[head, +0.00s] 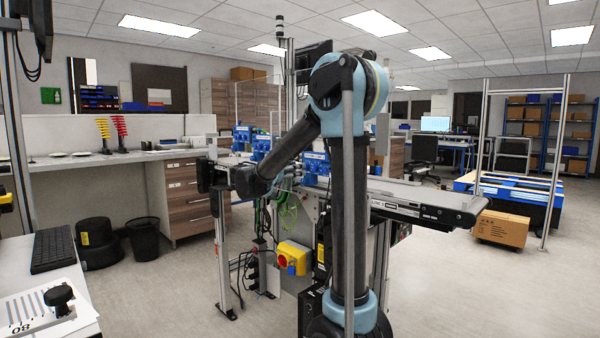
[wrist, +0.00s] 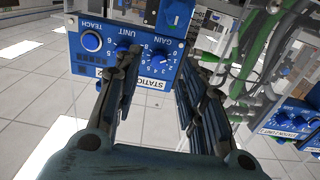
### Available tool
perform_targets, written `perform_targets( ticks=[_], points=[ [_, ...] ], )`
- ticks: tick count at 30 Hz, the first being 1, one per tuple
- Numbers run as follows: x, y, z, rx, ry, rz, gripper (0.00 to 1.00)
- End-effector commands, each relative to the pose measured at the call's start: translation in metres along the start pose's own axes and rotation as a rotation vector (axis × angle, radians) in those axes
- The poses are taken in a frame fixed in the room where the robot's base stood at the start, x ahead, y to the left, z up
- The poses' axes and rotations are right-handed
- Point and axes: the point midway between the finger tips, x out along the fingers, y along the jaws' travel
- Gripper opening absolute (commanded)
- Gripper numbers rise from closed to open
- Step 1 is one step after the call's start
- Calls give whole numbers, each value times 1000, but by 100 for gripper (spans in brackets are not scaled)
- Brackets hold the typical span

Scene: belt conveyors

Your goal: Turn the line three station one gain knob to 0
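In the wrist view a blue station panel (wrist: 146,76) fills the upper middle, with a "STATION" label whose number I cannot read. Its gain knob (wrist: 156,62) shows beyond my fingertips, in a ring of white digits; its pointer setting is too small to read. The unit knob (wrist: 124,46) and round teach button (wrist: 91,41) are to its left. The left finger partly covers the area around the unit knob. My gripper (wrist: 160,70) is open, its two fingers either side of the gain knob in the picture. Contact is not visible. In the head view my gripper (head: 208,176) is beside the conveyor.
Another blue station panel (wrist: 290,122) is at lower right in the wrist view, near green cables (wrist: 258,40). In the head view a conveyor (head: 425,196) marked line 3 runs behind my arm. A yellow emergency-stop box (head: 293,257) hangs below.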

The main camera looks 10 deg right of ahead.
Motion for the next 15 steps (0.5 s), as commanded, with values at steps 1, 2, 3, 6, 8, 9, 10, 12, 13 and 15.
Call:
perform_targets(
  ticks=[1, 2, 3, 6, 8, 9, 10, 12, 13, 15],
  points=[
    [-10, -1, 0, 0, 0, -3, 38],
    [-14, -1, 0, 0, 0, -4, 38],
    [-21, 0, 0, -1, 0, -3, 38],
    [-37, -1, 0, -1, 0, -3, 38],
    [-46, -1, 0, -1, 0, -4, 38],
    [-53, 0, 0, -1, 0, -3, 38],
    [-58, -1, 0, -1, 0, -3, 38],
    [-69, -1, 0, -1, 0, -3, 38],
    [-74, -1, 0, -1, 0, -3, 38],
    [-85, 0, 0, -1, 0, -3, 38]
  ],
)
